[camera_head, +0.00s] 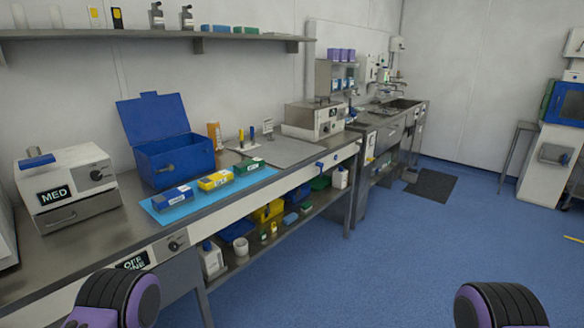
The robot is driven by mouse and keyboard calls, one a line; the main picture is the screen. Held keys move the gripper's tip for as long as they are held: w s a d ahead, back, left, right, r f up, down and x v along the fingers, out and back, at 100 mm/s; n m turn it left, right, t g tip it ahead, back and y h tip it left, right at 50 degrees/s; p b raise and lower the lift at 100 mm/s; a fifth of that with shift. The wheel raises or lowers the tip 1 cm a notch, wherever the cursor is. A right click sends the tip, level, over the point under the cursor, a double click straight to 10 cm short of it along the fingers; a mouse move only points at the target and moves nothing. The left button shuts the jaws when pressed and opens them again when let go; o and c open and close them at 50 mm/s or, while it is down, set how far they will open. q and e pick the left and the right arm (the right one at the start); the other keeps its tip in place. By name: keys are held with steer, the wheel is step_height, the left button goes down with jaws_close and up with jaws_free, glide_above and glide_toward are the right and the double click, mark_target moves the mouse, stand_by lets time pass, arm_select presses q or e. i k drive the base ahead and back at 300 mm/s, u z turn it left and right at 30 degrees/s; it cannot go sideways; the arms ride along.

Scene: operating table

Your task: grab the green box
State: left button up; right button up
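The green box (249,166) is small, with a white label on its side. It lies at the right end of a light blue mat (186,210) on the steel counter (130,229). On the same mat, to its left, lie a yellow box (215,180) and a blue box (172,199). Only black and purple parts of my two arms show, at the bottom left and bottom right edges. Neither gripper is in view, and nothing touches the green box.
An open blue case (174,160) stands behind the mat. A white device marked MED (66,190) stands to the left. A grey board (285,151) lies right of the green box. A lower shelf holds several bins and bottles. The blue floor (400,255) ahead is clear.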

mark_target(246, 168)
steer(key=z, duration=0.6)
steer(key=i, duration=2.6)
steer(key=u, duration=1.3)
